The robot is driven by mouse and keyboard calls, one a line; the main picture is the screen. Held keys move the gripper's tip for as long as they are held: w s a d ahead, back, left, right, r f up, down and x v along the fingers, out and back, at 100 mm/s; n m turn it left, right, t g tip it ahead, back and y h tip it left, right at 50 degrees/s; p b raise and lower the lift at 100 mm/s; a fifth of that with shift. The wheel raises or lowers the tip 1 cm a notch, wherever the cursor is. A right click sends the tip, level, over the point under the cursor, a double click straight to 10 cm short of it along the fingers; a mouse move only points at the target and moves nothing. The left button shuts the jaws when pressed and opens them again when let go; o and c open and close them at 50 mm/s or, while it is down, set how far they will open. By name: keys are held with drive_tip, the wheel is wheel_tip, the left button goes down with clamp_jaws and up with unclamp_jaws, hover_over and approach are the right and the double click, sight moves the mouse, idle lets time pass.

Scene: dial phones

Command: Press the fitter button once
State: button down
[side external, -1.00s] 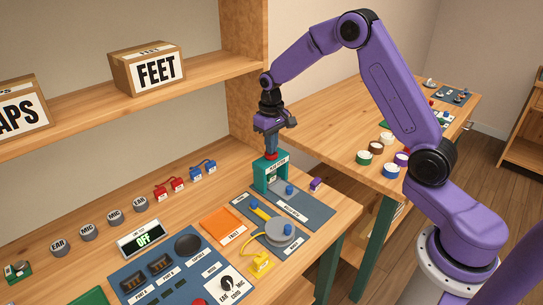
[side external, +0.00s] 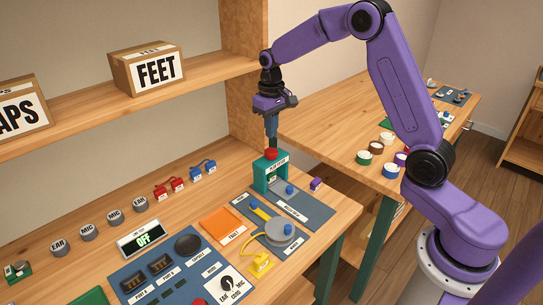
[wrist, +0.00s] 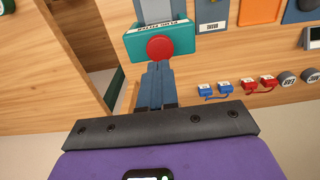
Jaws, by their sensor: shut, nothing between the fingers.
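The fitter is a teal block (side external: 258,172) with a label on it and a red round button (side external: 271,154) on top, at the back right of the wooden bench. In the wrist view the teal block (wrist: 187,45) and its red button (wrist: 159,48) lie just beyond my fingertips. My gripper (side external: 272,143) points down, shut and empty, above the red button with a small gap. Its blue fingers are together in the wrist view (wrist: 158,66).
A shelf (side external: 95,112) with boxes is above left.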

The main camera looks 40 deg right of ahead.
wheel_tip(320, 180, up, 7)
drive_tip(key=shift+r, duration=0.2)
idle(0.6)
drive_tip(key=s+a+n, duration=0.3)
drive_tip(key=s+a, duration=0.2)
drive_tip(key=s, duration=0.3)
drive_tip(key=s+a+n, duration=0.3)
drive_tip(key=s+a, duration=0.3)
drive_tip(key=s, duration=0.3)
drive_tip(key=s+d+f+n, duration=0.1)
drive_tip(key=s+n, duration=0.2)
drive_tip(key=s, duration=0.7)
drive_tip(key=s+d+f+n, duration=0.2)
drive_tip(key=s+n, duration=0.1)
drive_tip(key=s, duration=0.7)
drive_tip(key=shift+s+f+n, duration=0.2)
drive_tip(key=shift+s+n, duration=0.1)
drive_tip(key=shift+s, duration=0.05)
drive_tip(key=shift+d, duration=0.1)
